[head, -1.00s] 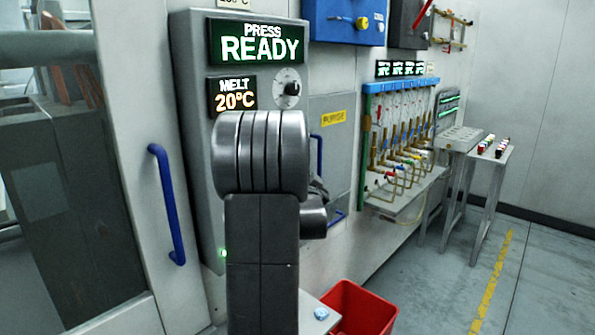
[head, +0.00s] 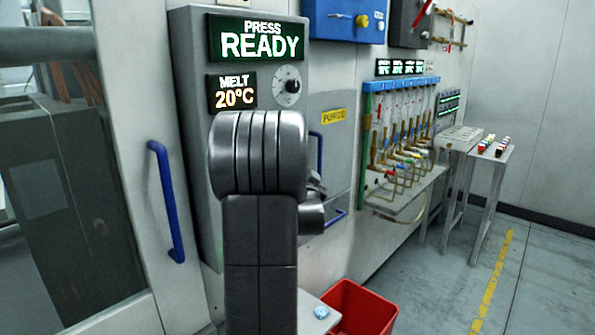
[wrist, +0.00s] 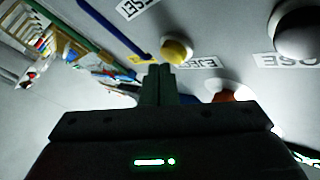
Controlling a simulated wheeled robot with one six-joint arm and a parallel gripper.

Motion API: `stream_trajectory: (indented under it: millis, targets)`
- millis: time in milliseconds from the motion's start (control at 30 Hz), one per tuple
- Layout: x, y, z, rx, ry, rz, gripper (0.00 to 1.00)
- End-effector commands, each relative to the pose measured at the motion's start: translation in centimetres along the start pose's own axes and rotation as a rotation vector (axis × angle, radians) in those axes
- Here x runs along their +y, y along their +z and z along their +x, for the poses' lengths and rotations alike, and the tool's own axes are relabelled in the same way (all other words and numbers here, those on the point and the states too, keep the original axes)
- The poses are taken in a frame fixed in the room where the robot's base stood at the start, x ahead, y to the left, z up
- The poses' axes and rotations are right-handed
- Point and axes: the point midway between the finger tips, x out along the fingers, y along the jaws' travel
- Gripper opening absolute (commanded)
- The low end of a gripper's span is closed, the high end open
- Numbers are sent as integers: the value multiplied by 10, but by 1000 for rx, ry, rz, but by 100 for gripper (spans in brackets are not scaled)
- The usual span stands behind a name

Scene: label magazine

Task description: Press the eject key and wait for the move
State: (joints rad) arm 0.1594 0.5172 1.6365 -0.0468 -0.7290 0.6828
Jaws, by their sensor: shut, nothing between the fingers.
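In the wrist view my gripper (wrist: 160,68) is shut and empty, its narrow fingers pointing at the key panel. A yellow round key (wrist: 176,50) is just past the fingertips. I cannot tell whether they touch. A label reading EJECT (wrist: 197,62) appears upside down beside it, also near an orange-red key (wrist: 228,92) partly hidden by my gripper; I cannot tell which key it marks. A large black key (wrist: 297,30) is at the upper right. In the head view my arm hides the keys and gripper; the press panel (head: 191,130) reads PRESS READY (head: 258,39).
A blue door handle (head: 165,200) is left of my arm. A red bin (head: 365,308) stands low at the right, beside a ledge holding a small pale-blue item (head: 321,312). A pipe rack (head: 400,140) lines the wall farther right. Open floor lies at the right.

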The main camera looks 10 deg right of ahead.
Motion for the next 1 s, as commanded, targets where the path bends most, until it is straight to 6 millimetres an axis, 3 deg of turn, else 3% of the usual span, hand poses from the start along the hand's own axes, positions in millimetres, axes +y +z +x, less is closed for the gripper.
stream_trajectory:
  millis: [1000]
  targets:
    - [-4, 5, 6, -1, -1, 0, 0]
